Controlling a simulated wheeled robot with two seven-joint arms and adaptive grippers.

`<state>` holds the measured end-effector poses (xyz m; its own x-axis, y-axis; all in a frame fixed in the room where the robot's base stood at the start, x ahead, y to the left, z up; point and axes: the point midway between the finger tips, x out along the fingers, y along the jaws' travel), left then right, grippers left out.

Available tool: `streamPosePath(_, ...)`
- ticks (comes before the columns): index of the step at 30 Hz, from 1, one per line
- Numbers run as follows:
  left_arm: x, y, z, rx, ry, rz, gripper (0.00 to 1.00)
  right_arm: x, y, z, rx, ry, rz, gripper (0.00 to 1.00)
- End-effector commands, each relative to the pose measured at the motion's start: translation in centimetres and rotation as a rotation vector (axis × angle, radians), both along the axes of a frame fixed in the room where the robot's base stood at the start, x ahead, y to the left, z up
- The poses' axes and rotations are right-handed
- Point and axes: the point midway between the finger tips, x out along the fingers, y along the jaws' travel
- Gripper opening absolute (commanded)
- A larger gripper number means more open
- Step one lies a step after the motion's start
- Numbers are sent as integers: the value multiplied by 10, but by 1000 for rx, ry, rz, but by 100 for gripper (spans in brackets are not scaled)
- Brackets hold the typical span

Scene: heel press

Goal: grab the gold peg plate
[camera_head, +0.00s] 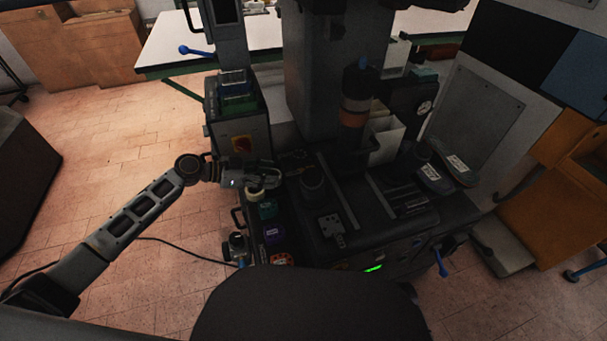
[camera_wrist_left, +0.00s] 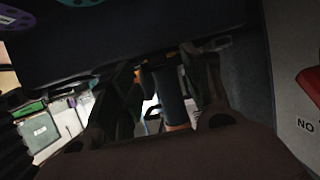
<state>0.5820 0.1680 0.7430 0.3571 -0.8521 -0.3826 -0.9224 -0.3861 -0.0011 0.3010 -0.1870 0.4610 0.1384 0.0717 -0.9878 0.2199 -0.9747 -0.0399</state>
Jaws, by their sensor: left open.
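My left gripper (camera_head: 272,176) is over the left edge of the dark machine, with its arm coming in from the left. In the left wrist view its two dark fingers (camera_wrist_left: 165,88) are spread apart, and no object is clearly held between them. A small gold-brown piece (camera_head: 297,157) lies on the machine just beyond the fingertips. It may be the gold peg plate, but it is too dark and small to be sure. An orange-gold strip (camera_wrist_left: 152,63) shows between the fingers in the left wrist view. My right gripper is not in view.
Green (camera_head: 267,210), purple (camera_head: 273,235) and orange-red (camera_head: 282,260) pieces line the machine's left edge, near a white round piece (camera_head: 255,192). A grey holed plate (camera_head: 331,228) lies on the machine top. The press column (camera_head: 355,105) rises behind. A control box (camera_head: 240,140) stands beyond my gripper.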

Motion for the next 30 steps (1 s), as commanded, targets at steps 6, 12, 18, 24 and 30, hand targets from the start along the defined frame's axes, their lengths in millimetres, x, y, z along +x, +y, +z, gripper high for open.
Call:
streamPosePath(6, 0, -1, -1, 1, 1, 0, 48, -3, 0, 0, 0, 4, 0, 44)
streamPosePath(12, 1, -2, -1, -1, 1, -1, 48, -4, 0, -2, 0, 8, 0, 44)
streamPosePath(18, 3, -11, -3, -1, 1, -1, 48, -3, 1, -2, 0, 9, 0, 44)
streamPosePath(24, 8, -29, -9, -1, 1, -1, 48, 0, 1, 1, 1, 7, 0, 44)
streamPosePath(30, 15, -44, -17, -1, 2, 1, 48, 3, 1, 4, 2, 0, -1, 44)
